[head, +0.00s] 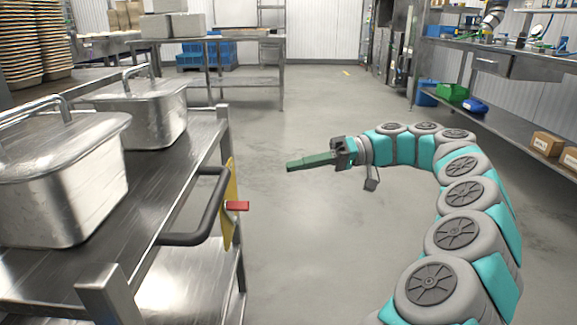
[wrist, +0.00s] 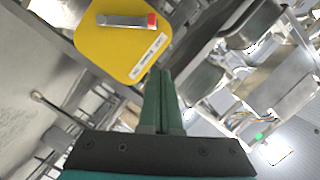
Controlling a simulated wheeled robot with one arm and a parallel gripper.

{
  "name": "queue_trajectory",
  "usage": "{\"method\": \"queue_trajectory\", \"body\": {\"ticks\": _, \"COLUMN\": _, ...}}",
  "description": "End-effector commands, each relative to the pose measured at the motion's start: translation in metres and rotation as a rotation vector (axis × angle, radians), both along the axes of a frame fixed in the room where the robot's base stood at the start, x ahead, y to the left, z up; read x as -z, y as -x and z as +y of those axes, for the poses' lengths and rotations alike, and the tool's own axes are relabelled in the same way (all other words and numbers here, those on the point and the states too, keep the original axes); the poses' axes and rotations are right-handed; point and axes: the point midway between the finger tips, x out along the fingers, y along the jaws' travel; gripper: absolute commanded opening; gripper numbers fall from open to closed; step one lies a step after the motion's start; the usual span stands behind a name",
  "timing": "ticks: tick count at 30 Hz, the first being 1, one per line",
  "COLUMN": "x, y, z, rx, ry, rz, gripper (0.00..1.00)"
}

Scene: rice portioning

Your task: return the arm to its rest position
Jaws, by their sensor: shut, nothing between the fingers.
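My gripper (head: 290,165) is in the middle of the head view, at the end of my grey and teal arm, which curves in from the lower right. Its green fingers point left, over the open floor. In the wrist view my gripper (wrist: 160,75) has its two green fingers pressed together, with nothing between them. The fingers are apart from the cart on the left.
A steel cart (head: 190,150) on the left carries lidded metal containers (head: 60,190). A yellow plate (head: 231,190) with a red-tipped handle (head: 238,206) is on its side, also in the wrist view (wrist: 110,45). A workbench (head: 510,68) stands right; the floor (head: 300,250) between is clear.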

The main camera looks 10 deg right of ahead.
Motion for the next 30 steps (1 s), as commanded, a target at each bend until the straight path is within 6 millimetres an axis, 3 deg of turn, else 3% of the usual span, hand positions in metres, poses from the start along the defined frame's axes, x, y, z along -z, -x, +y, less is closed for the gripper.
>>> {"method": "queue_trajectory", "body": {"ticks": 10, "x": -0.001, "y": 0.001, "z": 0.000, "rx": -0.001, "ry": 0.000, "rz": 0.000, "gripper": 0.00}}
{"method": "queue_trajectory", "body": {"ticks": 14, "x": -0.013, "y": 0.011, "z": 0.015, "rx": -0.030, "ry": 0.021, "rz": 0.015, "gripper": 0.00}}
{"method": "queue_trajectory", "body": {"ticks": 17, "x": -0.031, "y": 0.033, "z": 0.043, "rx": -0.074, "ry": 0.080, "rz": 0.046, "gripper": 0.00}}
{"method": "queue_trajectory", "body": {"ticks": 22, "x": -0.049, "y": 0.094, "z": 0.099, "rx": -0.147, "ry": 0.270, "rz": 0.126, "gripper": 0.00}}
{"method": "queue_trajectory", "body": {"ticks": 26, "x": -0.042, "y": 0.142, "z": 0.125, "rx": -0.161, "ry": 0.441, "rz": 0.184, "gripper": 0.00}}
{"method": "queue_trajectory", "body": {"ticks": 30, "x": -0.023, "y": 0.190, "z": 0.136, "rx": -0.134, "ry": 0.635, "rz": 0.244, "gripper": 0.00}}
